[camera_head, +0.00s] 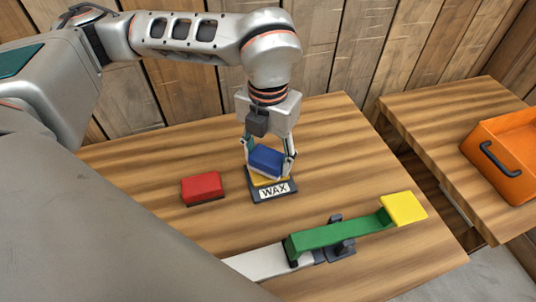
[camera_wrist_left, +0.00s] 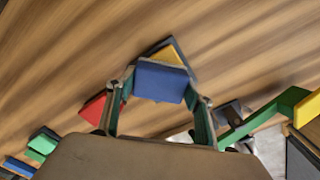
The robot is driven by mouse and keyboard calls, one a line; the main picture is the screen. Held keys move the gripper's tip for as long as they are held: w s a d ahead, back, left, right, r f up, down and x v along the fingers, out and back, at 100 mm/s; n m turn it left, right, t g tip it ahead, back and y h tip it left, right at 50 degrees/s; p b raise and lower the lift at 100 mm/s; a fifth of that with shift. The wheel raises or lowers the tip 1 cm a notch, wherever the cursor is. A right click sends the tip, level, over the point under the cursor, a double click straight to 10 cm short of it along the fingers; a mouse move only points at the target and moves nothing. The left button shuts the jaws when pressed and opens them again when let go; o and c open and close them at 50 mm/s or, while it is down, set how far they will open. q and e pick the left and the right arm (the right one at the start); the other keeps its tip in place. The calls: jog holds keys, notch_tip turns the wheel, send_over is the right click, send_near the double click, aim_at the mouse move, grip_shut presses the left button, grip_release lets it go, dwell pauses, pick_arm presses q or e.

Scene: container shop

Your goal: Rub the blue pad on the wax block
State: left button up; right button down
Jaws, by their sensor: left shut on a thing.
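The blue pad (camera_head: 266,161) is held between the fingers of my left gripper (camera_head: 268,160), which is shut on it and points down. The pad is right over the wax block (camera_head: 272,190), a yellow block on a dark base with a "WAX" label. Whether the pad touches the wax is hard to tell. In the left wrist view the blue pad (camera_wrist_left: 160,82) sits between the fingers and covers most of the yellow wax (camera_wrist_left: 168,54). My right gripper is not in view.
A red pad (camera_head: 202,187) lies on the wooden table (camera_head: 150,180) left of the wax block. A long white and green bar (camera_head: 335,236) with a yellow end (camera_head: 404,208) rests on a dark support in front. An orange crate (camera_head: 505,155) stands on another table at right.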

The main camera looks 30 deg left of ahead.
aim_at(268, 155)
pick_arm(q)
jog(key=shift+f, duration=0.5)
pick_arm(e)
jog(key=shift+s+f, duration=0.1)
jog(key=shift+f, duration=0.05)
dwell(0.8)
pick_arm(q)
jog(key=shift+f, duration=0.1)
dwell(0.9)
